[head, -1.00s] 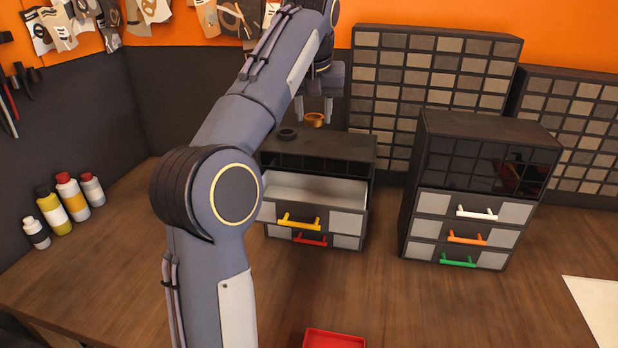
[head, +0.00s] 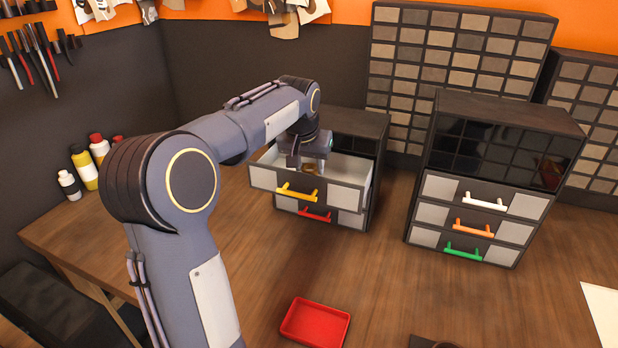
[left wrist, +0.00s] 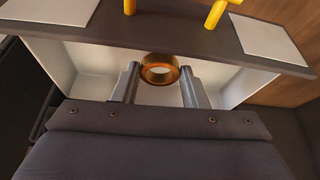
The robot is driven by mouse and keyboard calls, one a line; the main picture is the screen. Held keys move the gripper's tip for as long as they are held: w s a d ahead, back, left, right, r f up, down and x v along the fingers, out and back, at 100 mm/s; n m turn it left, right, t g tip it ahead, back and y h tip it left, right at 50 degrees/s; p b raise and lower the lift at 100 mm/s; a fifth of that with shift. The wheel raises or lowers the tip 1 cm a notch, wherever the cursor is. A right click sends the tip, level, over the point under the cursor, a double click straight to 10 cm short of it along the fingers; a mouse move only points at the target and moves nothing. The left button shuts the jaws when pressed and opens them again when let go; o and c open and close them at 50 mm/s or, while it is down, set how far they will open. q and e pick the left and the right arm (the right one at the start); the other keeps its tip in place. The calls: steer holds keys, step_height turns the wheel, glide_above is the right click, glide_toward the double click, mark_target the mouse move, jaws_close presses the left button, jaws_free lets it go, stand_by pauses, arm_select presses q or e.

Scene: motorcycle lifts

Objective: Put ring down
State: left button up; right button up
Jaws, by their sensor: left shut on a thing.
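The copper-orange ring (head: 311,169) is between the fingertips of my left gripper (head: 308,164), which is shut on it. They are in the open top drawer (head: 346,198) with the yellow handle, in the left small cabinet (head: 371,125). In the left wrist view the ring (left wrist: 159,69) sits at the tips of the gripper (left wrist: 160,74), over the pale drawer interior (left wrist: 85,80). I cannot tell whether the ring touches the drawer floor. My right gripper is not in view.
A red tray (head: 316,323) lies on the wooden bench in front. A second cabinet (head: 497,140) with closed drawers stands to the right. Several bottles (head: 84,167) stand at the left wall. The bench between the tray and the cabinets is clear.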

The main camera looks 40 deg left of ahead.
arm_select(q)
steer(key=shift+f, duration=1.9)
steer(key=shift+f, duration=0.2)
steer(key=o, duration=1)
steer(key=shift+r, duration=0.15)
